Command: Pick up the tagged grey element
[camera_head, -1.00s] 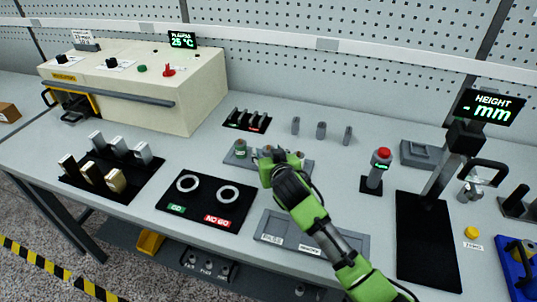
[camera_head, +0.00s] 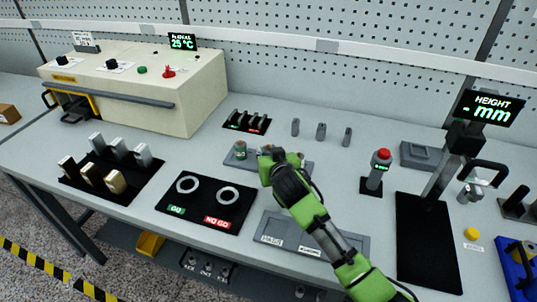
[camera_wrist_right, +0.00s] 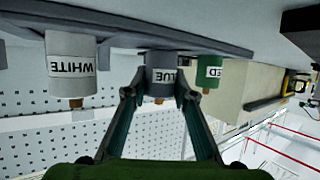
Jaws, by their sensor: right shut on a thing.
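In the right wrist view, which is upside down, a grey cylindrical element (camera_wrist_right: 163,68) has a white tag whose visible letters read "LUE". My right gripper (camera_wrist_right: 160,92) is shut on it, one finger on each side. A lighter, whitish element (camera_wrist_right: 72,62) tagged "WHITE" is beside it, apart from the fingers. A green element (camera_wrist_right: 207,74) with a tag ending in "ED" is close to the other finger. In the head view the green element (camera_head: 240,149) stands on a grey tray (camera_head: 304,164), and my right gripper (camera_head: 274,157) covers the grey element. My left gripper is out of view.
A black GO / NO GO plate (camera_head: 205,208) with two rings and a grey labelled tray (camera_head: 270,226) lie in front. A red-topped button post (camera_head: 376,172) and the height gauge (camera_head: 428,240) stand to the right. Small grey pins (camera_head: 321,131) stand behind.

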